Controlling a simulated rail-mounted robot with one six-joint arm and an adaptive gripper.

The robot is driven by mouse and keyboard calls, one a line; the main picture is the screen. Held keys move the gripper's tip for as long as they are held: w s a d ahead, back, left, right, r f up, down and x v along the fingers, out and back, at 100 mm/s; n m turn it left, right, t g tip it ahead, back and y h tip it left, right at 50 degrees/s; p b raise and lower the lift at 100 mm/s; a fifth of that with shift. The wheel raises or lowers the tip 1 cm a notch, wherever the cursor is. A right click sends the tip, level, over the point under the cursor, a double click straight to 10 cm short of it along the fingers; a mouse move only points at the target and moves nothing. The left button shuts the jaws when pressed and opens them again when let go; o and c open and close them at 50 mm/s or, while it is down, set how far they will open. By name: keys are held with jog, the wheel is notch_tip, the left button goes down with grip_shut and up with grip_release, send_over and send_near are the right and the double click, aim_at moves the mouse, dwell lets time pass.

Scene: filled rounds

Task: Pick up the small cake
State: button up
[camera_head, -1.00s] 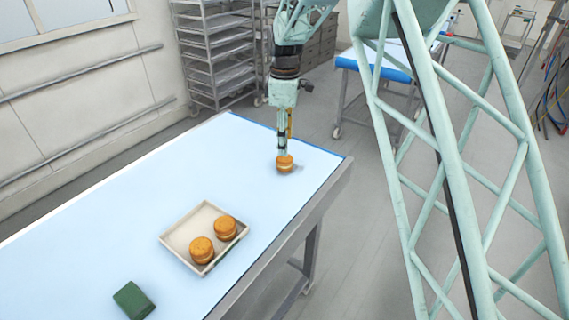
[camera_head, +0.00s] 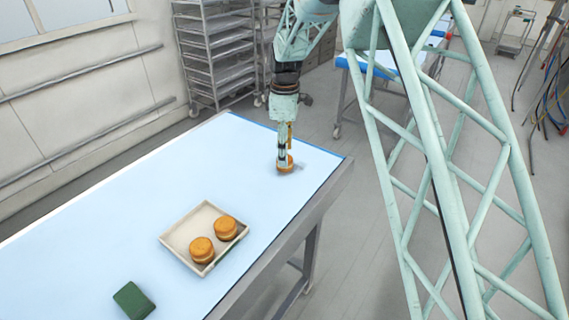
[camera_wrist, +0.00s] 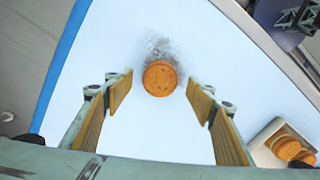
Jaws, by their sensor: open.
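A small round orange-brown cake (camera_head: 285,167) stands on the light blue table top (camera_head: 180,170) near its far right end. In the wrist view the cake (camera_wrist: 160,78) lies ahead of and between the two wood-faced fingers of my gripper (camera_wrist: 160,97), apart from both. My gripper (camera_head: 285,158) is open and points down at the cake in the head view, hiding part of its top. A grey smudge or shadow (camera_wrist: 158,48) shows on the table beside the cake.
A shallow pale tray (camera_head: 178,236) holds two similar cakes (camera_head: 226,227) nearer the camera. A dark green block (camera_head: 133,300) lies at the front. The table's metal edge (camera_head: 290,245) is to the right. The table's left part is clear.

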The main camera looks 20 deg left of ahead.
aim_at(281, 169)
jog(key=shift+f, duration=2.1)
jog(key=shift+c, duration=0.9)
jog(key=c, duration=0.6)
